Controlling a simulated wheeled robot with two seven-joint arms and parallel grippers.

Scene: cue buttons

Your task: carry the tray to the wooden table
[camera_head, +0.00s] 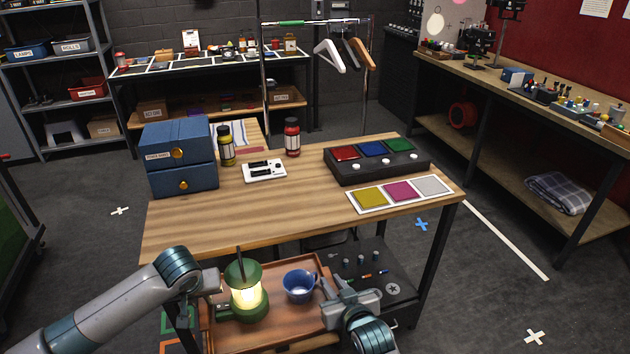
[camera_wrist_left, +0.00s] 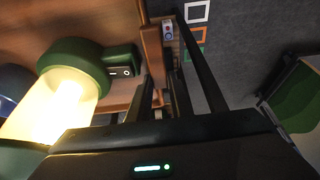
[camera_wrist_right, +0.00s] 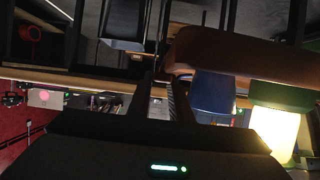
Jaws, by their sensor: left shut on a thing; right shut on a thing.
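The brown tray (camera_head: 272,271) is held between my two arms at the near edge of the wooden table (camera_head: 270,208), and the tabletop hides none of its contents. A green lantern (camera_head: 245,290), lit, and a blue cup (camera_head: 299,285) stand upright on the tray. My left gripper (camera_head: 212,283) is shut on the tray's left side; the left wrist view shows its fingers at the tray's rim (camera_wrist_left: 151,45). My right gripper (camera_head: 328,290) is shut on the tray's right side, beside the cup. The right wrist view shows the tray (camera_wrist_right: 250,60) edge-on.
On the table stand a blue drawer box (camera_head: 182,165), a yellow bottle (camera_head: 226,146), a red bottle (camera_head: 292,137), a white device (camera_head: 265,171), a button panel (camera_head: 376,162) and a colour card (camera_head: 399,193). The front left of the tabletop is clear.

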